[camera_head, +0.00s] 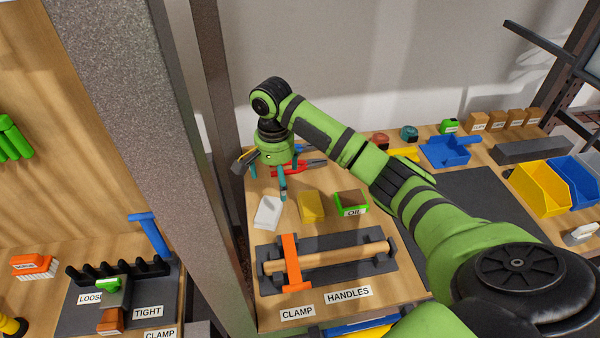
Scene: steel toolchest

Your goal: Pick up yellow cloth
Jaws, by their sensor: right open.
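The yellow cloth (311,207) is a small folded block lying on the wooden bench top, between a white cloth-like block (268,211) and a brown-and-green block labelled OIL (350,202). My right gripper (275,182) points down over the bench, behind and to the left of the yellow cloth. It is open, with its teal fingers apart and nothing held between them. The gripper is apart from the cloth, which shows in full. My left gripper is not in view.
Red-handled pliers (298,168) lie close behind the gripper. A clamp rack with an orange clamp (291,262) on a wooden bar lies in front of the cloth. A steel post (165,150) stands at the left. A dark mat (480,205) at the right is clear.

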